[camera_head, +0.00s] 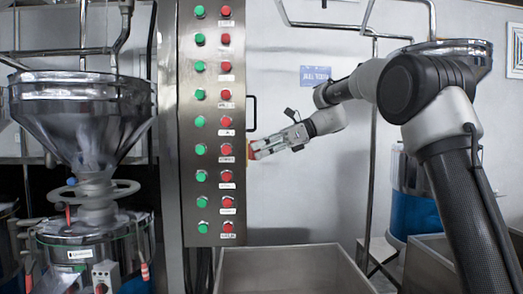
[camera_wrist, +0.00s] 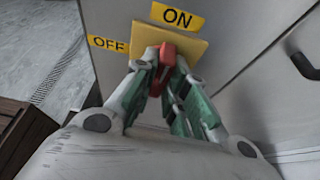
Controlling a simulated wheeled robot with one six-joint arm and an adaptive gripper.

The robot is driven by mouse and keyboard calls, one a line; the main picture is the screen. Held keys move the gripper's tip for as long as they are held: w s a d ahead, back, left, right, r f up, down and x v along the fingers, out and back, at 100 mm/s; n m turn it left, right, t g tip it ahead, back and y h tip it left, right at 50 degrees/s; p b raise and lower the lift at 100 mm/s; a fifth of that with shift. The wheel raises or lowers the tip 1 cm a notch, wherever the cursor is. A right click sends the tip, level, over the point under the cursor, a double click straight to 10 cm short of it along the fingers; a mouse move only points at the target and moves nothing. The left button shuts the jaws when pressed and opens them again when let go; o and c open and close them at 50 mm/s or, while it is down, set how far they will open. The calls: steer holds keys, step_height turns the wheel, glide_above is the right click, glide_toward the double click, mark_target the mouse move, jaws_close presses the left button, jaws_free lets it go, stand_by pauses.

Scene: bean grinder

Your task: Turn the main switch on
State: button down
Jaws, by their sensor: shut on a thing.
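The main switch is a red knob (camera_wrist: 167,54) on a yellow plate (camera_wrist: 198,47), seen in the wrist view. A yellow ON label (camera_wrist: 177,17) is above the plate and a yellow OFF label (camera_wrist: 108,44) is at its left. My gripper (camera_wrist: 165,68) is shut on the red knob, one finger on each side. The visible part of the knob runs roughly up and down, more in line with ON than with OFF; the fingers hide part of it. In the head view, my gripper (camera_head: 256,150) reaches the right side of the button cabinet, where the knob is mostly hidden.
The control cabinet (camera_head: 211,120) carries rows of green and red buttons. A dark handle (camera_head: 251,112) is close to my gripper. A metal hopper (camera_head: 85,115) stands at the left. An open metal bin (camera_head: 290,270) is below my arm. A wooden crate (camera_wrist: 22,130) shows in the wrist view.

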steer(key=c, duration=1.4)
jaws_free()
steer(key=shift+c, duration=0.2)
steer(key=v, duration=1.2)
steer(key=shift+f, duration=0.1)
